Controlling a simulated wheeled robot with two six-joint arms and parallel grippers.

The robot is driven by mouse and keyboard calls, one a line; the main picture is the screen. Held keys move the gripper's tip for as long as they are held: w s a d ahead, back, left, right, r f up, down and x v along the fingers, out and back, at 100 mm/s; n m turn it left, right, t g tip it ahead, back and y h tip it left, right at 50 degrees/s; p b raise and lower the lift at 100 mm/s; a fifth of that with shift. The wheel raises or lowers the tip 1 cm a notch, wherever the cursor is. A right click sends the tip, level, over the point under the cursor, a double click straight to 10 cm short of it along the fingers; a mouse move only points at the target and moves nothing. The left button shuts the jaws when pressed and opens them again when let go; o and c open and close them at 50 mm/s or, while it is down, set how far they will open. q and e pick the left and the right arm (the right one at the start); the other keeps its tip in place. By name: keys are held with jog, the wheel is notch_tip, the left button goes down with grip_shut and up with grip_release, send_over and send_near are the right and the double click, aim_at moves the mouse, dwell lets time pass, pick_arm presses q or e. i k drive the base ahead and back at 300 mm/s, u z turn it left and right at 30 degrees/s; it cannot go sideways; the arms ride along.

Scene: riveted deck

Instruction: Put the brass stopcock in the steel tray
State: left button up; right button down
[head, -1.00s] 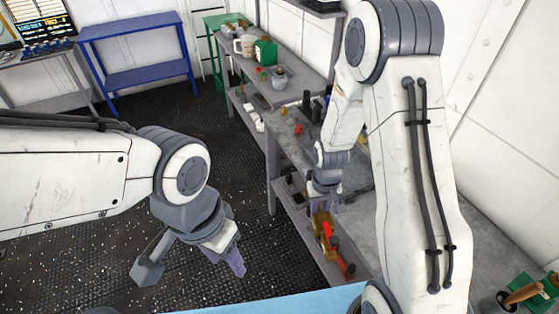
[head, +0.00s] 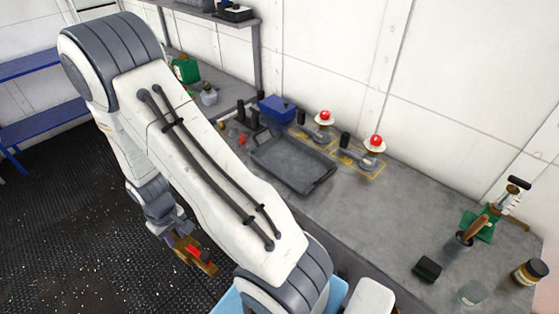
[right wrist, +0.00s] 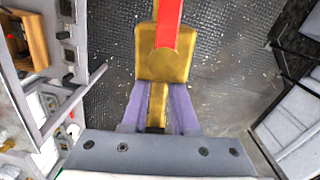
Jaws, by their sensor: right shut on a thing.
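The brass stopcock (head: 200,258), with its red handle, is in my right gripper (head: 180,236) at the lower left of the head view, over the dark floor in front of the bench. In the right wrist view my right gripper (right wrist: 158,112) has its purple fingers shut on the brass stopcock (right wrist: 162,66). The red handle points away from the gripper. The steel tray (head: 293,165) is a shallow grey tray on the bench, to the right of the gripper beyond my right arm. It looks empty. My left gripper is not in view.
On the grey bench (head: 340,218), a blue box (head: 277,108) and two red-topped fittings on yellow-marked plates stand behind the tray. A jar (head: 528,272), a glass and a green-based tool stand at the right. The bench in front of the tray is clear.

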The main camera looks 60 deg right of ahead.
aim_at(292, 163)
jog(key=i, duration=1.6)
jog(key=z, duration=2.7)
jog(key=i, duration=0.45)
jog(key=z, duration=0.05)
